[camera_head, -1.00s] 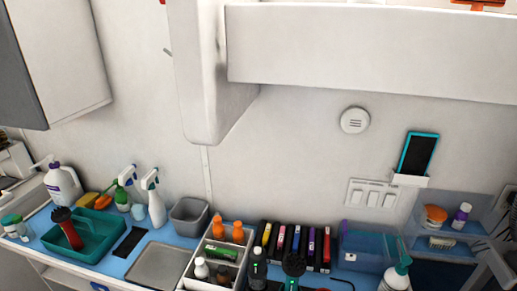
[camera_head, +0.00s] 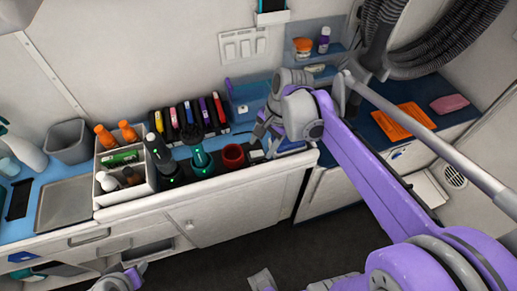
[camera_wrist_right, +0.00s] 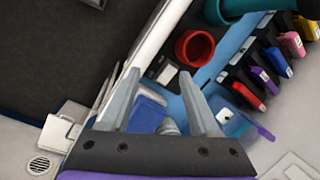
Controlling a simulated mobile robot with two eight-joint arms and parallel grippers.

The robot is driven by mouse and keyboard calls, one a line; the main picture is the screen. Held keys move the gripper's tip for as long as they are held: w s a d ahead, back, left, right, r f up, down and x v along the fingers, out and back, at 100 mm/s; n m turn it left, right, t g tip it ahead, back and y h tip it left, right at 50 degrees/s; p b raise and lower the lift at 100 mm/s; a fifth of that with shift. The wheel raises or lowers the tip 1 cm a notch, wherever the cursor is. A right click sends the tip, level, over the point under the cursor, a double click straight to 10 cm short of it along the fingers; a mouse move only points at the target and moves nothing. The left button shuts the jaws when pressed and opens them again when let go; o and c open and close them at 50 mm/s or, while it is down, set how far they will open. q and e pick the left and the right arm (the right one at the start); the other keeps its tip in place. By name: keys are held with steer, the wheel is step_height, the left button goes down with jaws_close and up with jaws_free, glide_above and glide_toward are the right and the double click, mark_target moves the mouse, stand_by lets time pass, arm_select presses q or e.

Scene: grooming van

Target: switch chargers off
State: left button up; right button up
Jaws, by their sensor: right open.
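Two chargers stand on the black strip of the counter, a black one (camera_head: 172,176) and a teal one (camera_head: 202,163). Each shows a small green light low down. A white panel with three wall switches (camera_head: 240,44) is on the wall above. My right gripper (camera_head: 263,133) is over the counter right of the red cup (camera_head: 233,157). In the right wrist view its fingers (camera_wrist_right: 160,101) are apart with nothing between them. A small pale block (camera_wrist_right: 167,73) lies beside the red cup (camera_wrist_right: 194,48). Grey parts at the bottom left may be my left gripper (camera_head: 122,280).
A white caddy with bottles (camera_head: 125,190) stands left of the chargers. A row of coloured cases (camera_head: 188,115) is behind them. A blue bin (camera_head: 247,98) is close to my right gripper. Orange cards (camera_head: 404,121) lie on the right-hand surface.

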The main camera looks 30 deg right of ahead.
mark_target(257, 153)
steer(key=w+d+m+y, duration=0.2)
steer(key=w+d+m, duration=0.2)
steer(key=d+m, duration=0.2)
steer(key=shift+g, duration=0.4)
steer(key=b+x, duration=0.1)
steer(key=x, duration=1)
steer(key=shift+w+d+b, duration=0.15)
steer(key=shift+b, duration=0.15)
jaws_close()
